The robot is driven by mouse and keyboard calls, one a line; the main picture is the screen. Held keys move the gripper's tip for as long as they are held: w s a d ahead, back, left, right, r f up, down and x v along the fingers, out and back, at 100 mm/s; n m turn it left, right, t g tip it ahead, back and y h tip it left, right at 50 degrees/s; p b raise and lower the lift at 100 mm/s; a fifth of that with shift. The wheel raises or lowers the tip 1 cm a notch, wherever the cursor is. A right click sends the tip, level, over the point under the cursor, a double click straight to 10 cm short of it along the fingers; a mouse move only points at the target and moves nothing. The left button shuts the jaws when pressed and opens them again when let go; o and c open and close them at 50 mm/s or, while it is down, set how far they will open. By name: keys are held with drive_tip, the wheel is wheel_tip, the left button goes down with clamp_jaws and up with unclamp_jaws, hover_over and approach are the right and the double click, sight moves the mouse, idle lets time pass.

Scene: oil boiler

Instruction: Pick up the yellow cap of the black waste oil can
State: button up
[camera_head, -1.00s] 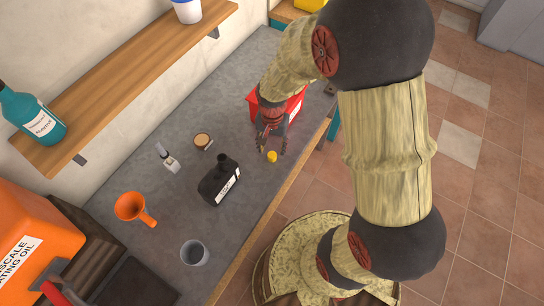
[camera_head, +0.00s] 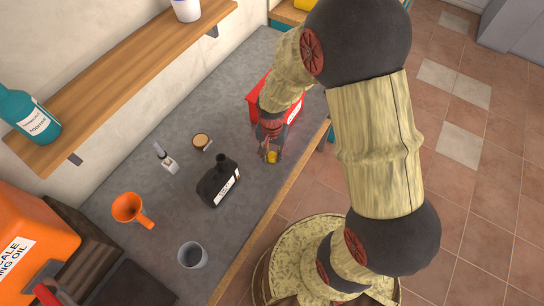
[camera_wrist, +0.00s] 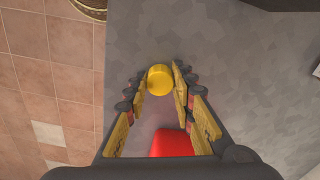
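The yellow cap (camera_head: 272,157) lies on the grey counter near its front edge, to the right of the black waste oil can. In the wrist view the cap (camera_wrist: 160,80) sits between the tips of my gripper's fingers (camera_wrist: 158,84). The right finger looks very near it or touching; I cannot tell whether either finger presses on it. My gripper (camera_head: 271,150) is open around the cap, low over the counter. The black can (camera_head: 218,183) stands upright with a white label and an open neck.
A red container (camera_head: 262,98) stands just behind my gripper; its red also shows in the wrist view (camera_wrist: 172,143). An orange funnel (camera_head: 128,208), a grey cup (camera_head: 192,255) and a small round wooden-topped item (camera_head: 202,141) stand on the counter. A wooden shelf (camera_head: 125,75) runs above the back.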

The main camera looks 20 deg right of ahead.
drive_tip(key=shift+c, duration=1.2)
